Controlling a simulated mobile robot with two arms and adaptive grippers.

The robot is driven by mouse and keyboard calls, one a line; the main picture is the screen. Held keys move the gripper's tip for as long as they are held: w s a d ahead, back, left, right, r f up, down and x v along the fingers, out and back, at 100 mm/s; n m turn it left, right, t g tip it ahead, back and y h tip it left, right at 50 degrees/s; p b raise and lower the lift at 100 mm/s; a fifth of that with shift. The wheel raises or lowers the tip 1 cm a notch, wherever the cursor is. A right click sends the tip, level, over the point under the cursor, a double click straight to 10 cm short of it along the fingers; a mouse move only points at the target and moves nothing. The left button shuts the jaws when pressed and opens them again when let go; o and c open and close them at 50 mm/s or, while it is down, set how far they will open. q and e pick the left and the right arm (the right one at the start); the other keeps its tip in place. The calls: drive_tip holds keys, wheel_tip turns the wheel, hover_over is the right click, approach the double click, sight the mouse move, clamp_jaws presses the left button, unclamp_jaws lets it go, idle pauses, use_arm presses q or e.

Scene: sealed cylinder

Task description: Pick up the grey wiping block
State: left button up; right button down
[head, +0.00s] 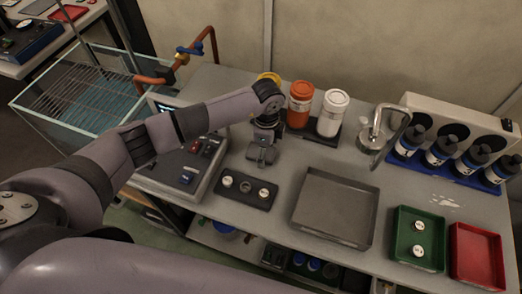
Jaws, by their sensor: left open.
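My left gripper (263,152) points down over the bench, between the control box and the canisters. It is open. I cannot make out the grey wiping block for certain: a small grey shape at the fingertips blends with the fingers, and I cannot tell whether it is the block or part of the gripper. My right gripper is not in view.
An orange canister (300,104) and a white canister (332,113) stand right of my left gripper. A dark holder (232,197) with round pieces lies in front. Right are a grey tray (335,206), green tray (418,263), red tray (478,257) and tap (372,138).

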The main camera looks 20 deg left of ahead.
use_arm(q)
drive_tip(key=c, duration=1.2)
